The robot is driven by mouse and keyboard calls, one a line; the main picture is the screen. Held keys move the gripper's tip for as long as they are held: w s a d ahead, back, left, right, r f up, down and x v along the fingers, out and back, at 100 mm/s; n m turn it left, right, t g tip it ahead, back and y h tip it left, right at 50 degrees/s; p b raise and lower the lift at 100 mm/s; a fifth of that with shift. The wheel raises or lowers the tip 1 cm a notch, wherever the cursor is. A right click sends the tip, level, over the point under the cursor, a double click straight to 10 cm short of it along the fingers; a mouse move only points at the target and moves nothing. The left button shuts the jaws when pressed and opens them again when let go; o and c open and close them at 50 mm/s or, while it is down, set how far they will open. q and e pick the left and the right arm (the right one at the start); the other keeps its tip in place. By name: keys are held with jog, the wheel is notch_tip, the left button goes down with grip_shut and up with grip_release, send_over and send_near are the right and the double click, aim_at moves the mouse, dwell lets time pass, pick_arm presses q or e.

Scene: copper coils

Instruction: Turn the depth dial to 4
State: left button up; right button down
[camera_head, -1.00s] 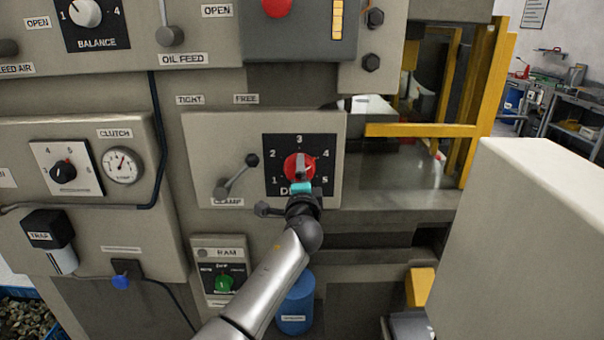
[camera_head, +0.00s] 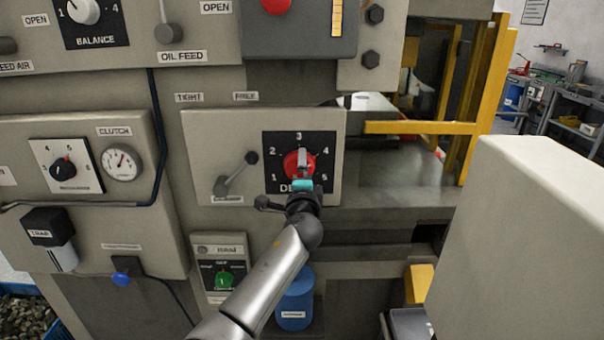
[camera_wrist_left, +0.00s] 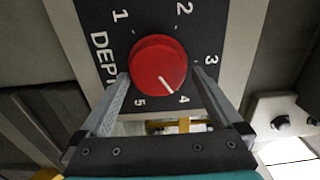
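The red depth dial (camera_head: 291,161) sits on a black plate (camera_head: 325,142) numbered 1 to 5 on the grey machine panel. In the left wrist view the dial (camera_wrist_left: 153,58) shows a white pointer line aimed at about the 4. My left gripper (camera_head: 302,164) reaches the dial from below in the head view. In the left wrist view its two fingers (camera_wrist_left: 160,75) lie either side of the dial with narrow gaps visible, so it looks open around it. Firm contact cannot be seen. The fingers and wrist hide part of the dial and the DEPTH label. My right gripper is not in view.
The clamp lever (camera_head: 237,172) stands just left of the dial plate. A yellow guard frame (camera_head: 420,130) is to the right, and a large pale block (camera_head: 525,240) fills the lower right. A blue container (camera_head: 296,302) is below my arm.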

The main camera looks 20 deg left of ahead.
pick_arm(q)
jog(key=shift+s, duration=0.1)
jog(key=v, duration=1.5)
